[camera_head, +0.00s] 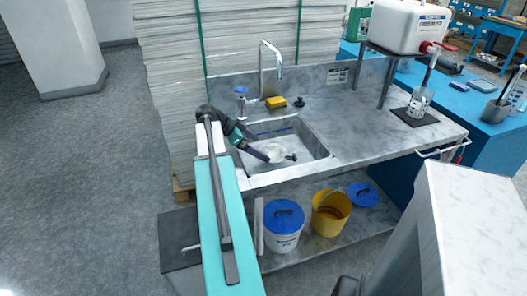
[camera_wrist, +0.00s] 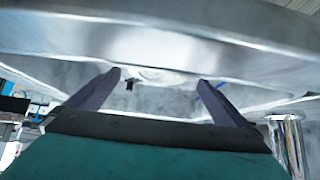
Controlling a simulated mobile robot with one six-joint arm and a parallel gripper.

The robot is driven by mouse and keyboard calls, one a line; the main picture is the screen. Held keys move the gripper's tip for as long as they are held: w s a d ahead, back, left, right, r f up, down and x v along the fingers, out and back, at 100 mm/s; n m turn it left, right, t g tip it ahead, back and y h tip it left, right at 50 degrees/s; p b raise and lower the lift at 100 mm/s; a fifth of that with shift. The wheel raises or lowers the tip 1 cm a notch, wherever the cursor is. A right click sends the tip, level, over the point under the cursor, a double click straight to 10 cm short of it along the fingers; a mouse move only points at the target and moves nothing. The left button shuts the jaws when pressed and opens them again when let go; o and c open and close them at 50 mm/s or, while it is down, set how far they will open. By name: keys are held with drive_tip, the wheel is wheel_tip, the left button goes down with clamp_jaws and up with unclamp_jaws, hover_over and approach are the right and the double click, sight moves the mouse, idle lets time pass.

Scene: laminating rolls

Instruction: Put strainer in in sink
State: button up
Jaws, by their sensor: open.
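The sink (camera_head: 318,168) is a rectangular metal basin set in a grey marbled counter. A pale round piece (camera_head: 273,152) and a small dark piece (camera_head: 291,157) lie inside it; I cannot tell which of them, if either, is the strainer. A small black knobbed object (camera_head: 300,102) stands on the counter behind the basin and may also be the strainer. My gripper (camera_head: 262,153) reaches into the basin from the left. In the wrist view its fingers (camera_wrist: 160,88) are spread, with nothing held between them. A small dark piece (camera_wrist: 129,85) shows beyond the fingers.
A tap (camera_head: 272,66) rises behind the basin, with a yellow sponge (camera_head: 275,102) and a blue-topped dispenser (camera_head: 241,98) nearby. A stand with a white canister (camera_head: 408,28) is at right. Buckets (camera_head: 284,226) sit on the lower shelf.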

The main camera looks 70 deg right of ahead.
drive_tip(key=v, duration=0.7)
drive_tip(key=shift+b, duration=0.3)
idle(0.5)
